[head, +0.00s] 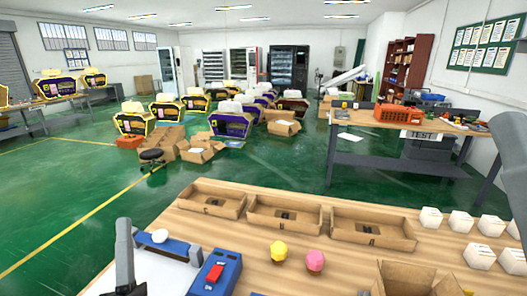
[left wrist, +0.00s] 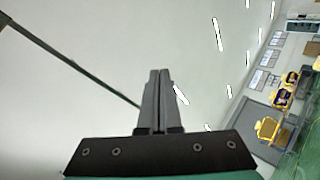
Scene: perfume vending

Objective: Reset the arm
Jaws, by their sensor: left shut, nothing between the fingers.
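My left gripper (left wrist: 158,75) is shut and empty in the left wrist view, its two dark fingers together and pointing towards the white wall and ceiling. In the head view, a grey part of my left arm (head: 124,255) stands upright at the lower left, over the near left of the wooden table (head: 170,230). It touches none of the things on the table that I can make out. A grey part of my right arm shows at the right edge of the head view, but my right gripper does not show.
Three cardboard trays (head: 283,228) line the table's far edge. A yellow bottle (head: 278,251) and a pink bottle (head: 315,261) stand mid-table. A blue device with a red switch (head: 215,272) is at left. Several white boxes (head: 479,257) and an open carton (head: 405,279) are at right.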

